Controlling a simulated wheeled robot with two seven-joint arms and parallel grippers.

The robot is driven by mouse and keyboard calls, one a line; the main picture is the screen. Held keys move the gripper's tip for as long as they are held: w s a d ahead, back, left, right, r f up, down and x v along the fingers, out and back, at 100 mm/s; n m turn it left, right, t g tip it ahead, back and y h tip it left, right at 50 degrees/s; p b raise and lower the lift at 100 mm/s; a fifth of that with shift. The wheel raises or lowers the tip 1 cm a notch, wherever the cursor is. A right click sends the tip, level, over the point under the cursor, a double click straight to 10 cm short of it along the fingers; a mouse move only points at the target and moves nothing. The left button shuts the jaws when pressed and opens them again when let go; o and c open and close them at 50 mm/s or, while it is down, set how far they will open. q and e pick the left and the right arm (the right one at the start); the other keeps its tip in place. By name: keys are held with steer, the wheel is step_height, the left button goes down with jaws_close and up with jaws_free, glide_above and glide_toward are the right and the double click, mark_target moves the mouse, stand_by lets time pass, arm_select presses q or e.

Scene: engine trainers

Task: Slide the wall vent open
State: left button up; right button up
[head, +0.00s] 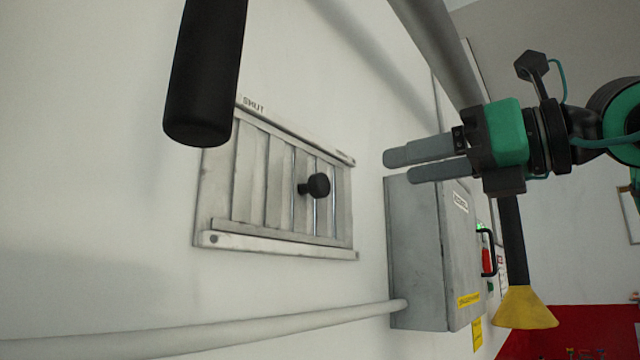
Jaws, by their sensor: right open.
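The grey wall vent (275,190) is fixed to the white wall, left of the picture's middle. It has upright slats between an upper and a lower rail, and narrow slits show between some slats. A black round knob (318,186) sticks out from its right part. The word SHUT (253,105) stands above its upper left. My right gripper (398,166) comes in from the right with its two grey fingers apart and empty. Its fingertips point left toward the knob and show clear of it. My left gripper is out of view.
A grey electrical box (418,255) stands out from the wall right of the vent, below my right gripper. A pipe (200,336) runs below the vent. A dark cylinder (204,80) shows in front of the vent's upper left. A yellow cone (525,308) is at lower right.

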mark_target(325, 185)
steer(key=p+x, duration=0.6)
steer(key=x, duration=0.6)
steer(key=shift+w+a+r, duration=0.15)
steer(key=shift+w+a, duration=0.05)
steer(key=shift+w, duration=0.05)
steer(key=shift+w+a+p, duration=0.35)
steer(key=shift+a+p, duration=0.15)
steer(key=shift+f, duration=0.2)
steer(key=shift+c, duration=0.4)
jaws_close()
